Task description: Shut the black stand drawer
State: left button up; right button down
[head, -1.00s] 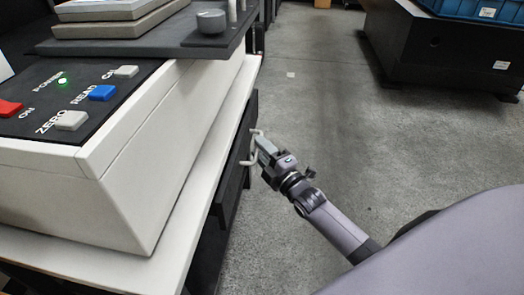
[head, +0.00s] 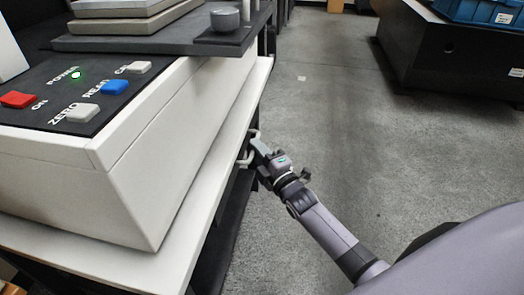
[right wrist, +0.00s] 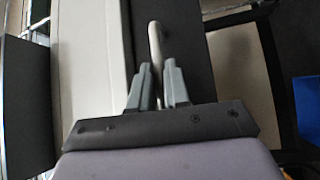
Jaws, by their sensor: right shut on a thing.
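The black stand drawer (head: 233,172) is under the white stand top, on its right side in the head view. Little of its dark front shows past the edge of the top. Its pale bar handle (head: 246,158) sticks out toward the aisle. My right gripper (head: 257,150) is at the handle, shut on it. In the right wrist view the handle (right wrist: 154,38) runs down between the two grey fingers (right wrist: 157,76), against the dark drawer front (right wrist: 180,45). The drawer's inside is hidden. My left gripper is not in view.
A white control box (head: 150,150) with red, blue and white buttons stands on the white stand top (head: 207,180). A black block (head: 440,55) stands back right.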

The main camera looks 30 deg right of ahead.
jog(key=c, duration=1.3)
grip_release()
jog(key=shift+w+a, duration=0.1)
jog(key=shift+a, duration=0.15)
jog(key=shift+o, duration=0.7)
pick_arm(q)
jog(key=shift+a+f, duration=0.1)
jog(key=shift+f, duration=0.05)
